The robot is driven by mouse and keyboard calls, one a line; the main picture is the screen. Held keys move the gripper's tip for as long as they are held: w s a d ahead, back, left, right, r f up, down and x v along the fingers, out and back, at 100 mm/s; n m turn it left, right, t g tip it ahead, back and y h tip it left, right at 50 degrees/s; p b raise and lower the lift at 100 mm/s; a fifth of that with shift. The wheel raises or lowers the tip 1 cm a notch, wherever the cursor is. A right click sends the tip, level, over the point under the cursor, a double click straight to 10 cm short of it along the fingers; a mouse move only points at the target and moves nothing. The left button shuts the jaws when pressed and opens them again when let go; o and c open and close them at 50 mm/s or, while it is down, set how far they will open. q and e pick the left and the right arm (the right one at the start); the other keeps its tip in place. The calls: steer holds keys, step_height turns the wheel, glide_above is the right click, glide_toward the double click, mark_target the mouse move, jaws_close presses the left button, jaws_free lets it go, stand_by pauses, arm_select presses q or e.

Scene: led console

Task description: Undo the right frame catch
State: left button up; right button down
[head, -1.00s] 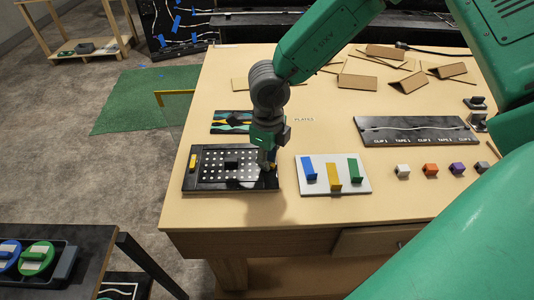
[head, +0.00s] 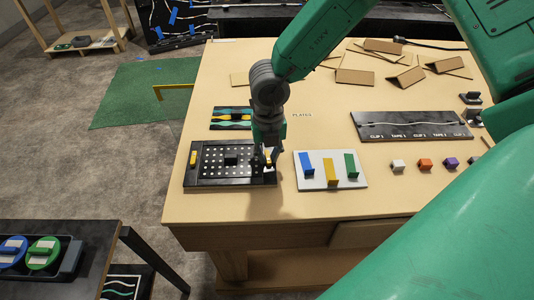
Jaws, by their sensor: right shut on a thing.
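The black LED console frame (head: 215,183) lies flat on the wooden table, with rows of white dots and a dark block in its middle. A yellow catch (head: 193,158) shows upright at its left edge. My right gripper (head: 267,160) points down at the frame's right edge, shut on the right frame catch (head: 269,162). Only a small yellow bit of that catch shows between the fingers, so its exact position is hard to tell. My left gripper is not in view.
A white board (head: 318,183) with blue, yellow and green tabs stands close to the right of the console. A wavy-patterned plate (head: 231,119) lies behind it. A dark clip board (head: 412,126), small coloured blocks and brown cardboard pieces lie farther right. The table's front edge is near.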

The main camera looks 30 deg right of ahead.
mark_target(268, 157)
steer(key=shift+w+m, duration=0.1)
steer(key=shift+m, duration=0.5)
steer(key=shift+d+m, duration=0.1)
steer(key=shift+m, duration=0.2)
steer(key=shift+r, duration=0.1)
steer(key=c, duration=1.6)
jaws_free()
step_height(268, 157, up, 12)
steer(key=shift+f, duration=0.15)
